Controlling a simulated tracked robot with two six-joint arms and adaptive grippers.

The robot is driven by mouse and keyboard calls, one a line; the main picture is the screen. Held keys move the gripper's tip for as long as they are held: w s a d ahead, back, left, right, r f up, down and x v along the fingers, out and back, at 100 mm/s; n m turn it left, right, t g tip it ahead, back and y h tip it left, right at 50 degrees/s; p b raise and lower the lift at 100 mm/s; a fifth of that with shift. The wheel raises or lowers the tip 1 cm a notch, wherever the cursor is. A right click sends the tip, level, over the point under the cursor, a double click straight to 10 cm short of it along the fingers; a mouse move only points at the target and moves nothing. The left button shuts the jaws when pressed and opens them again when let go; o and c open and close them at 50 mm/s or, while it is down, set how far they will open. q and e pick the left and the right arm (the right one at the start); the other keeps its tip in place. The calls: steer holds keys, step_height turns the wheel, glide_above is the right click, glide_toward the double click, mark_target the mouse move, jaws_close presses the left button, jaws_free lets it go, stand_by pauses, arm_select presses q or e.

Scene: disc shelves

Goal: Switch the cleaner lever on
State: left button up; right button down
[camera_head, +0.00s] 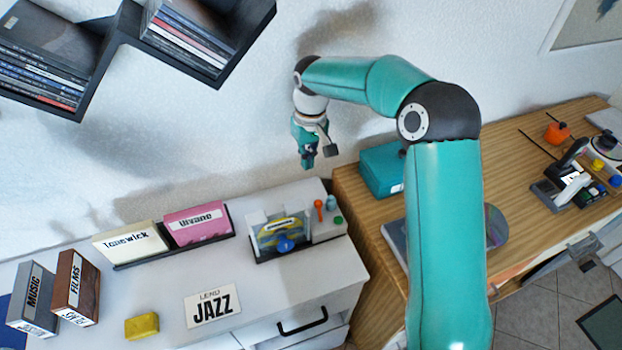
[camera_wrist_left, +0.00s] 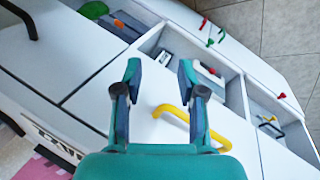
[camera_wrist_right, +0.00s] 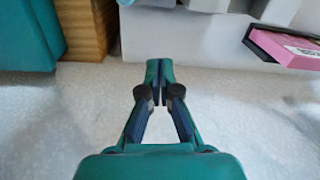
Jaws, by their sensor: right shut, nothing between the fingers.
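The disc cleaner (camera_head: 283,238), a clear-walled device with yellow and blue parts inside, stands on the right end of the white cabinet in the head view.
A teal box (camera_head: 383,168) sits on the wooden desk right of the cleaner. Pink (camera_head: 197,222) and cream (camera_head: 131,241) disc holders stand left of it. A JAZZ card (camera_head: 212,305) and yellow block (camera_head: 142,326) lie in front. The wall is close behind my right gripper.

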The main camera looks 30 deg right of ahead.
mark_target(319, 210)
steer(key=f+b, duration=0.4)
steer(key=f, duration=0.1)
steer(key=f+b, duration=0.4)
steer(key=f, duration=0.1)
steer(key=shift+a+f, duration=0.2)
steer(key=shift+f, duration=0.15)
steer(key=s+r, duration=0.1)
steer(key=s, duration=0.1)
steer(key=s+r+b, duration=0.1)
steer(key=shift+s+a+r, duration=0.1)
steer(key=shift+s+a, duration=0.05)
steer(key=shift+s, duration=0.2)
